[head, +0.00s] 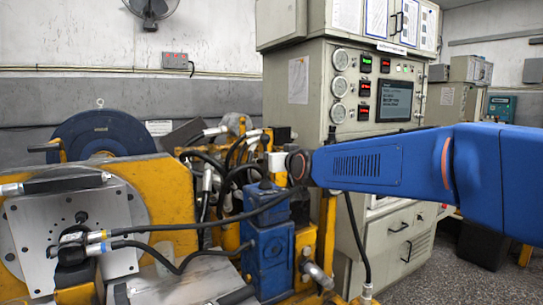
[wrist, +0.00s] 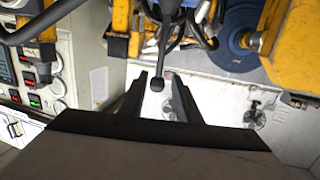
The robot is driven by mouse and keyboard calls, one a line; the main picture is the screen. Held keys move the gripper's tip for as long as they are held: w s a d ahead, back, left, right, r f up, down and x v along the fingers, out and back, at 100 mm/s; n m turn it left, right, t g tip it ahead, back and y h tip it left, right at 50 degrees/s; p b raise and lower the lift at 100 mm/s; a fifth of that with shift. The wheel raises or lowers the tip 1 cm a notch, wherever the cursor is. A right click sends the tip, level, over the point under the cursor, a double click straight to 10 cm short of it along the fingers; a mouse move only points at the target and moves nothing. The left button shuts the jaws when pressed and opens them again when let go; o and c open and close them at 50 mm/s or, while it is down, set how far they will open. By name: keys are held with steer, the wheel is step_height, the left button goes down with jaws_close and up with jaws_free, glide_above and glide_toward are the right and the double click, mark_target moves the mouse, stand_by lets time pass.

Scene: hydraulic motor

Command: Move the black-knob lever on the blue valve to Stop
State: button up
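The blue valve (head: 268,250) stands upright in the lower middle of the head view, beside yellow framework. In the wrist view, a dark lever with a round black knob (wrist: 157,84) hangs down from the top edge. My gripper (wrist: 159,76) has its two dark fingers spread apart. The knob appears in the gap between them, with space visible on both sides; I cannot tell its depth relative to the fingertips.
Black hoses (head: 205,220) loop left of and across the valve. A yellow post (head: 327,240) stands right of it. Behind is a control cabinet (head: 330,100) with gauges and a screen. A steel plate (head: 75,225) on a yellow mount fills the left.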

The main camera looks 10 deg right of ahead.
steer(key=shift+s+d+r, duration=0.15)
steer(key=shift+s+d, duration=0.05)
steer(key=shift+s, duration=1.2)
steer(key=shift+s+d+r, duration=0.15)
steer(key=shift+s, duration=1.25)
steer(key=s+d+f+g, duration=0.2)
steer(key=s+f+g, duration=0.2)
steer(key=s+f, duration=0.6)
steer(key=s+d+f+m+g+h, duration=0.1)
steer(key=s+d+f+g, duration=0.2)
steer(key=s+f, duration=0.7)
steer(key=s+d+f+g+h, duration=0.1)
steer(key=s+d+f+g, duration=0.2)
steer(key=s+f, duration=0.8)
steer(key=s+g, duration=0.2)
steer(key=s, duration=0.4)
steer(key=shift+s+d, duration=0.15)
